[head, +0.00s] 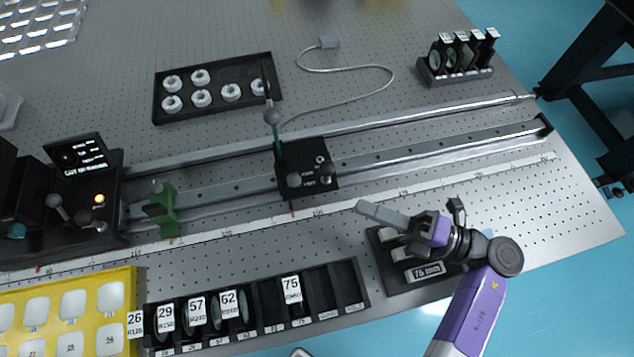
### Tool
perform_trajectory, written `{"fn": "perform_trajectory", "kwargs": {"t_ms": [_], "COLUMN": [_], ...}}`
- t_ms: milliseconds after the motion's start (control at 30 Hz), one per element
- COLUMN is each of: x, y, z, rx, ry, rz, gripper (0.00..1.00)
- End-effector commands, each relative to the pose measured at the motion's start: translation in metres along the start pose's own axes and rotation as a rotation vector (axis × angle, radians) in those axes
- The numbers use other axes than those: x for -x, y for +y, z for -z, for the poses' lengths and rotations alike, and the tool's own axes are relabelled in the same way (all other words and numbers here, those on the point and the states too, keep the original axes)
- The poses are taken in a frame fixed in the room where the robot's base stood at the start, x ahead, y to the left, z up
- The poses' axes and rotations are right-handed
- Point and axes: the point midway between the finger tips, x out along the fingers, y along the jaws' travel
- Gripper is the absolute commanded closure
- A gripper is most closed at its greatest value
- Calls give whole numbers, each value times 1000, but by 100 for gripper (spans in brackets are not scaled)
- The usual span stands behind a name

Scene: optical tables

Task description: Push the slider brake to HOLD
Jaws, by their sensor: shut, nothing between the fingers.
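The slider (305,155) is a black carriage on the twin metal rails near the middle of the head view. Its top carries a small white-marked label at its right side, too small to read, and round dark knobs, one of them at the front right (327,171). Which part is the brake and how it is set I cannot tell. A post with a grey ball rises at the slider's left edge. My gripper (362,207) is shut and empty, to the right of and nearer than the slider, pointing left, apart from it.
A black tray with white rings (165,104) lies behind the rails. A green clamp (167,222) sits on the rail to the left. The right rail (450,150) is clear.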

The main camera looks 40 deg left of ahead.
Motion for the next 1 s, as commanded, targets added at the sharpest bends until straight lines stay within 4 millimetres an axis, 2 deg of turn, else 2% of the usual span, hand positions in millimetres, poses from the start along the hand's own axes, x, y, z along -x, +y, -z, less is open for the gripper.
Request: {"fn": "perform_trajectory", "kwargs": {"t_ms": [33,300,500,700,1000], "x": [-12,-64,-91,-103,-105], "y": [4,3,2,0,0], "z": [1,1,0,0,0], "rx": [-2,-3,-2,-2,-1], "ry": [5,5,2,-1,-2], "rz": [-1,-1,0,1,1], "gripper": [100,100,100,100,100]}}
